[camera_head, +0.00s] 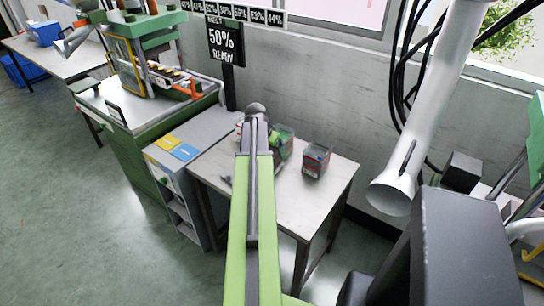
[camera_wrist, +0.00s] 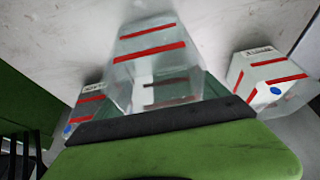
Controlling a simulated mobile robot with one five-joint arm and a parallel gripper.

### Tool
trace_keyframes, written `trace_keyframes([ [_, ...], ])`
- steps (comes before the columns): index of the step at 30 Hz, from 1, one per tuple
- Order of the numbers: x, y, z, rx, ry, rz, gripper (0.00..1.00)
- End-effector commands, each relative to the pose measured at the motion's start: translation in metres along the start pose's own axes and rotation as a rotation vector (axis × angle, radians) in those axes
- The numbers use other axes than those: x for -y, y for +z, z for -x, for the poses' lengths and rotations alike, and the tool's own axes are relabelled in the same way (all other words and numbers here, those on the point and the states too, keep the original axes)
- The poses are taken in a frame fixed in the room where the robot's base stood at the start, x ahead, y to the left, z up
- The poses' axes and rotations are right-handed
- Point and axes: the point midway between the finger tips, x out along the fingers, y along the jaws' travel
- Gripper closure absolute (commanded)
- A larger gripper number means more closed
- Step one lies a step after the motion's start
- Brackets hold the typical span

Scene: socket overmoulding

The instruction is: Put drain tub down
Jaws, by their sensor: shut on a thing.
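My gripper (camera_head: 256,112) is over the small table and shut on a clear tub with red stripes (camera_wrist: 158,62), which I take to be the drain tub. In the wrist view the tub stands just beyond the dark edge of my gripper (camera_wrist: 160,123). In the head view my arm hides most of what it holds, and a greenish part shows at its right (camera_head: 284,142). I cannot tell whether the tub touches the table top.
The small pale table (camera_head: 310,205) has a red-marked container (camera_head: 316,160) on its right. The wrist view shows striped boxes at left (camera_wrist: 88,108) and right (camera_wrist: 268,80). A grey cabinet (camera_head: 170,165) adjoins the table's left. A white duct (camera_head: 392,190) hangs at right.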

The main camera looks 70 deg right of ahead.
Motion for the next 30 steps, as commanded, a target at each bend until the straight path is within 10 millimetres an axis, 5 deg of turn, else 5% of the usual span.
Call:
trace_keyframes([
  [1,0.0,0.005,-0.012,0.0,0.0,0.0,0.59],
  [12,0.0,0.005,-0.012,0.0,0.0,0.001,0.59],
  [13,0.0,0.005,-0.01,0.0,0.0,0.001,0.13],
  [16,0.001,0.004,-0.01,0.0,-0.001,0.001,0.0],
  [25,0.001,0.004,-0.007,0.0,-0.001,0.002,0.0],
  [30,0.0,0.002,0.013,0.0,-0.001,0.002,0.0],
])
